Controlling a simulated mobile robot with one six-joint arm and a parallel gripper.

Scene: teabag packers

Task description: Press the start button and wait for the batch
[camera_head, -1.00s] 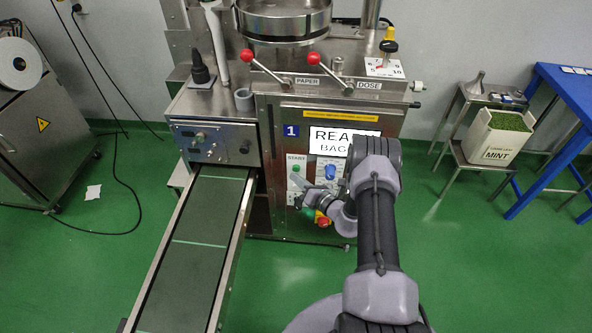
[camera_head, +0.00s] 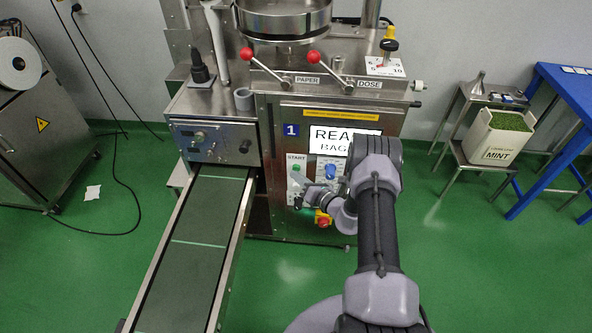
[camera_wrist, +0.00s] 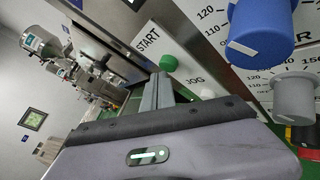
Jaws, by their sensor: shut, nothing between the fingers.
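The green start button (camera_wrist: 168,63) sits below the word START on the pale control panel of the packing machine (camera_head: 330,110). In the head view the button (camera_head: 295,168) is small and close to my fingertips. My gripper (camera_wrist: 160,78) is shut and empty, with its fingertips pointing at the panel right by the button. Whether they touch it, I cannot tell. In the head view my gripper (camera_head: 298,180) is in front of the panel's left part. The machine's display (camera_head: 330,140) starts with "REA" and "BAG"; my arm hides the rest.
A blue knob (camera_wrist: 258,32) and a grey knob (camera_wrist: 293,95) are on the panel to the right. A white JOG button (camera_wrist: 207,94) is below START. A red-and-yellow stop button (camera_head: 322,218) is low on the panel. The conveyor (camera_head: 200,240) is empty.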

